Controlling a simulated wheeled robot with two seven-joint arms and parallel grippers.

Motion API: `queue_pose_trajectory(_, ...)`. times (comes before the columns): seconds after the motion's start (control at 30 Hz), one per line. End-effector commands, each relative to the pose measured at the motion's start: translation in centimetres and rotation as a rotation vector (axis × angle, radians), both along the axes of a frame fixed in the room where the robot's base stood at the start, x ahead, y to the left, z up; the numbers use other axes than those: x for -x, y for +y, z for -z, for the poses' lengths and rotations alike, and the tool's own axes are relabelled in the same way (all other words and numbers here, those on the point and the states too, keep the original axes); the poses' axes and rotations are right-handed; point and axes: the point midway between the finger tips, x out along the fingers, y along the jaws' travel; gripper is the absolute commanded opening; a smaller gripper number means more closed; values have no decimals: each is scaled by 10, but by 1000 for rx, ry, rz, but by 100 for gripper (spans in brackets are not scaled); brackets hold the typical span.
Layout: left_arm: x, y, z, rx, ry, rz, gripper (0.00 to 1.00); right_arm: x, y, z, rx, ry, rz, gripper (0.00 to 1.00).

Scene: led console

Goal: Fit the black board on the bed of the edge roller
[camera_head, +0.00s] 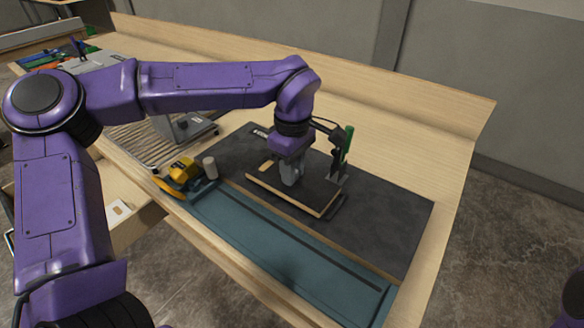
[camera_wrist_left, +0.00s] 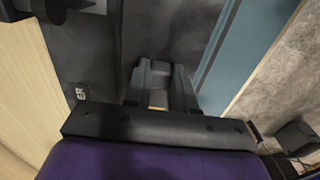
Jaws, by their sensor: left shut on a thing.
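The black board (camera_head: 311,192) is a small dark plate with pale wood edges. In the head view it lies level over the dark bed (camera_head: 385,220) of the edge roller, with a shadow along its right end; whether it touches the bed is unclear. My left gripper (camera_head: 291,174) points down and is shut on the black board near its middle, hiding part of it. In the left wrist view the gripper (camera_wrist_left: 160,88) stands over the dark board (camera_wrist_left: 183,30). My right gripper is out of view.
A teal strip (camera_head: 275,238) runs along the bed's front side. A grey cylinder (camera_head: 210,167) and a yellow part (camera_head: 183,168) stand at its left end. A slatted metal rack (camera_head: 145,143) is further left. The bench's right end (camera_head: 445,215) is bare.

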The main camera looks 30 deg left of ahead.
Motion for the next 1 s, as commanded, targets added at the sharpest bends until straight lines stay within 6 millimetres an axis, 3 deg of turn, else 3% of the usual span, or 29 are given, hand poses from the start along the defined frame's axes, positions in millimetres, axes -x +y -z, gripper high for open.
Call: queue_pose_trajectory(1.0,0,0,11,0,-1,0,0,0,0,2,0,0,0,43)
